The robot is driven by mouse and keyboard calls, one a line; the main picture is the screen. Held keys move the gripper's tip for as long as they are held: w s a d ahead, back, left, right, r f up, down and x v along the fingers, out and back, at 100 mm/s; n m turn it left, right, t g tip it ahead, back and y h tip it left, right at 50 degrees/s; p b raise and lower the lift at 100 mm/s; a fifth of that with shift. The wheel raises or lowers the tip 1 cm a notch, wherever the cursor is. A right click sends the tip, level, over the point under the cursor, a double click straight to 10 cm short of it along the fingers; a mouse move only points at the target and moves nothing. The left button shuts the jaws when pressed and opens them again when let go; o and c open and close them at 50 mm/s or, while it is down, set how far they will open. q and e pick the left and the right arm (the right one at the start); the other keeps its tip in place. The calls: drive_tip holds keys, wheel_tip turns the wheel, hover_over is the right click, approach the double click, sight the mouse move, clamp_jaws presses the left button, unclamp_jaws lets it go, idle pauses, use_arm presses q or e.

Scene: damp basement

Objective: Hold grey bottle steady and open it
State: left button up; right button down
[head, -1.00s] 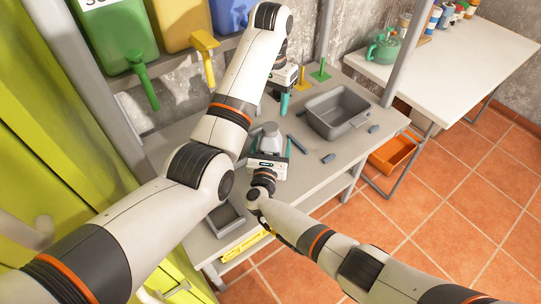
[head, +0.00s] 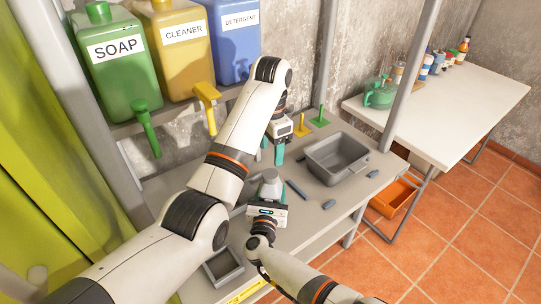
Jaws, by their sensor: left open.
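The grey bottle (head: 270,184) stands upright on the grey workbench, its narrower top facing up. My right gripper (head: 268,199) is low at the bottle's near side and hides its lower part. Its fingers seem to lie on either side of the bottle, but whether they press on it is not clear. My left gripper (head: 272,148) is open and empty, pointing down above the bench behind the bottle and apart from it. My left arm crosses the view and hides part of the bench.
A grey tub (head: 337,176), small dark grey pieces (head: 297,190) and a small grey tray (head: 224,267) are on the workbench (head: 312,228). Soap (head: 113,62), cleaner (head: 180,48) and detergent (head: 235,45) containers stand on the shelf. An orange bin (head: 392,198) is below right.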

sight(271, 174)
use_arm(q)
drive_tip(key=m, duration=0.4)
drive_tip(key=shift+m, duration=0.4)
drive_tip(key=m, duration=1.1)
drive_tip(key=shift+f+m, duration=0.1)
drive_tip(key=shift+m, duration=0.2)
drive_tip(key=shift+f, duration=4)
drive_tip(key=c, duration=1.1)
